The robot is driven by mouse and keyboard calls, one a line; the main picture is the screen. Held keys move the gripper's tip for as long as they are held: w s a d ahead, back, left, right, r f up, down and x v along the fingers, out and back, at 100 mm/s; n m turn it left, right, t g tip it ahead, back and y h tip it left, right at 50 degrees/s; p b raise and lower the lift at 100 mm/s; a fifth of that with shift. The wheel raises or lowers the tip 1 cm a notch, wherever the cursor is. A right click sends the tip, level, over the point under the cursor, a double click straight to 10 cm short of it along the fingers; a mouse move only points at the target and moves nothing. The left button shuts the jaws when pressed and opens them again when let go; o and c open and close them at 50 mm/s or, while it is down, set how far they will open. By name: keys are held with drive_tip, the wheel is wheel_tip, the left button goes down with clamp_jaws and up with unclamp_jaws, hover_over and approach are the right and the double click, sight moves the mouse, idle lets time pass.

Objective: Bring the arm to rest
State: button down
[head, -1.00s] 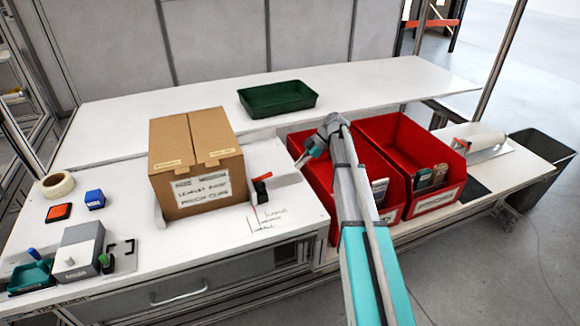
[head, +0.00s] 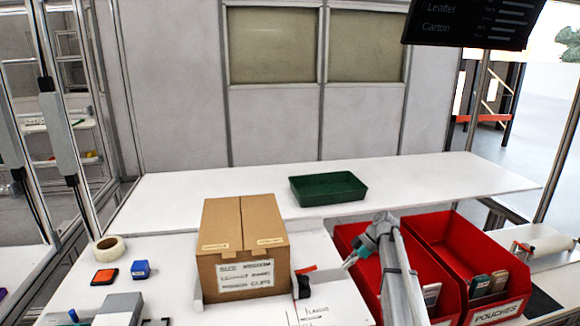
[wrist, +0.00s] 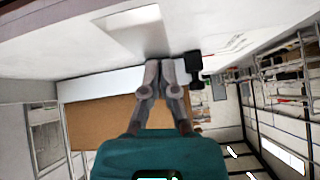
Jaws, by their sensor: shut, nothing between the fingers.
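My arm (head: 392,272) reaches up from the bottom of the head view, in front of the red bins. My gripper (head: 348,263) is at its far end, small in the head view, beside the left red bin and right of the cardboard box (head: 250,232). In the wrist view my gripper (wrist: 162,64) has its two fingers together with nothing between them. That view looks upside down, with the white bench surface (wrist: 60,40) at the top and the brown box (wrist: 95,122) behind the fingers.
Two red bins (head: 445,262) hold several items at the right. A green tray (head: 328,188) sits on the rear white surface. A tape roll (head: 109,248), an orange pad (head: 104,277) and a blue block (head: 140,269) lie at the left. A dark screen (head: 470,22) hangs upper right.

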drive_tip(key=s+a+m+h+p, duration=0.1)
drive_tip(key=s+m, duration=0.2)
drive_tip(key=s, duration=0.1)
drive_tip(key=s+a+r+m+h+p, duration=0.1)
drive_tip(key=s+m+p, duration=0.1)
drive_tip(key=s, duration=0.3)
drive_tip(key=s+a+r+m+h+p, duration=0.1)
drive_tip(key=s+a+m+h, duration=0.1)
drive_tip(key=s+m, duration=0.2)
drive_tip(key=shift+s+t+p, duration=0.2)
drive_tip(key=shift+t+p, duration=0.1)
drive_tip(key=shift+p, duration=0.1)
drive_tip(key=s+r+m+t+h+p, duration=0.1)
drive_tip(key=s+r+m+h+p, duration=0.2)
drive_tip(key=s+m, duration=0.6)
drive_tip(key=s+h+p, duration=0.1)
drive_tip(key=s, duration=0.2)
drive_tip(key=shift+r, duration=0.15)
drive_tip(key=c, duration=1.3)
unclamp_jaws()
drive_tip(key=shift+c, duration=0.2)
